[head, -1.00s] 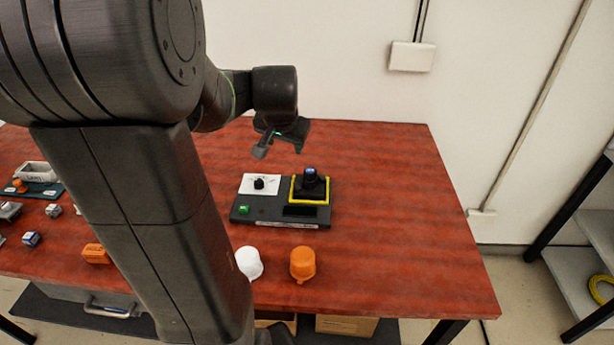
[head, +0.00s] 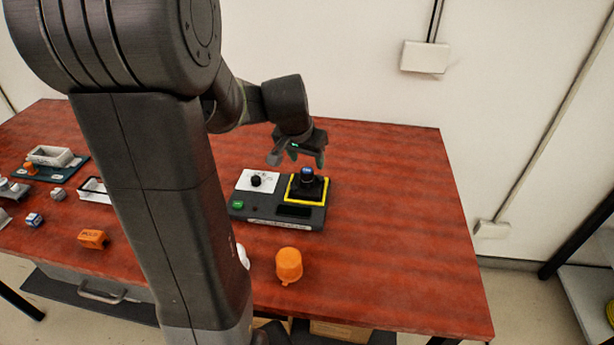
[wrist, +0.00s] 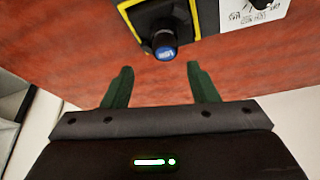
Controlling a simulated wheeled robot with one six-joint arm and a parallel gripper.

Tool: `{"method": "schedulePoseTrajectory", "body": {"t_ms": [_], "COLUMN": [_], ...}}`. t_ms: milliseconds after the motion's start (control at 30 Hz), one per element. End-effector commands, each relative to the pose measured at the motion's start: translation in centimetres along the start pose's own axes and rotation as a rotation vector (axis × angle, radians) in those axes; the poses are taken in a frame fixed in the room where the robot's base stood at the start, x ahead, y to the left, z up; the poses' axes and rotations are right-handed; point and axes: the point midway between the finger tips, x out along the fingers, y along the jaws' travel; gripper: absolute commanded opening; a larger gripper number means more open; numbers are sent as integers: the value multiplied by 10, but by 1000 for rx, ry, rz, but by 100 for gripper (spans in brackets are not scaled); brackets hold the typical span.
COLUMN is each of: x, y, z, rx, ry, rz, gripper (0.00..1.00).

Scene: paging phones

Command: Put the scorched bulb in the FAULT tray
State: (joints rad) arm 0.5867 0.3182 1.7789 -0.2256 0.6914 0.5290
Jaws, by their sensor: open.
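A dark, blue-topped piece (head: 307,174) stands upright in the yellow-framed socket of the tester (head: 262,213); it may be the bulb, but I cannot see scorching. It also shows in the wrist view (wrist: 164,46), just beyond my fingertips and roughly centred between them. My gripper (head: 296,158) is open and empty, above and behind the socket; its two green fingers (wrist: 160,70) are apart in the wrist view. A white-rimmed tray (head: 93,198), partly hidden by my arm, lies at the left. I cannot read a FAULT label on it.
A pale grey bin (head: 49,157) stands on a green board at the far left. An orange block (head: 93,239) and small cubes lie in front of it. An orange cap (head: 288,264) and a partly hidden white cap (head: 243,257) stand near the front edge. The table's right side is clear.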

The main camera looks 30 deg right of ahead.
Motion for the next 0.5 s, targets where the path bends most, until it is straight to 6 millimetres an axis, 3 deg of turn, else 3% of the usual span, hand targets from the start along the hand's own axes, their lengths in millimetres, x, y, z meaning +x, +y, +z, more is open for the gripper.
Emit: {"method": "schedulePoseTrajectory", "body": {"t_ms": [233, 500], "x": [16, 50], "y": [-2, -8], "z": [1, 3], "rx": [0, 0], "ry": [-2, -2], "rz": [0, 0], "gripper": [53, 53]}}
